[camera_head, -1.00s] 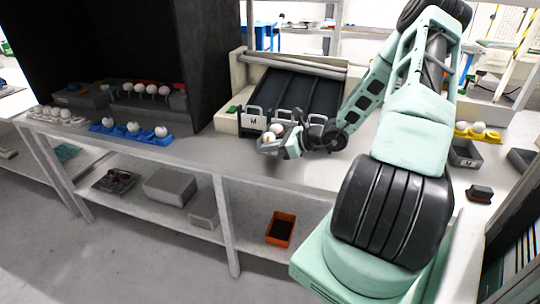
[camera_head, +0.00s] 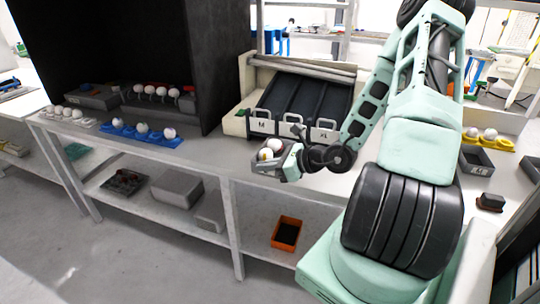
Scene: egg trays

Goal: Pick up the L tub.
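My gripper (camera_head: 289,163) is in front of the black sorting rack, above the front edge of the bench. Two pale eggs (camera_head: 268,150) show at its end, with a small grey shape around them. I cannot tell whether that shape is a tub or my gripper's fingers, or whether the fingers are closed on it. No tub with a readable L label shows. A grey tub marked with what looks like M (camera_head: 478,161) stands on the bench at the right. A second grey tub (camera_head: 531,166) is cut off by the right edge.
The sloped rack (camera_head: 300,98) has several black lanes with white labels and handles at its front. Blue (camera_head: 150,136) and yellow (camera_head: 507,144) egg trays hold eggs. An orange bin (camera_head: 287,233) is on the lower shelf.

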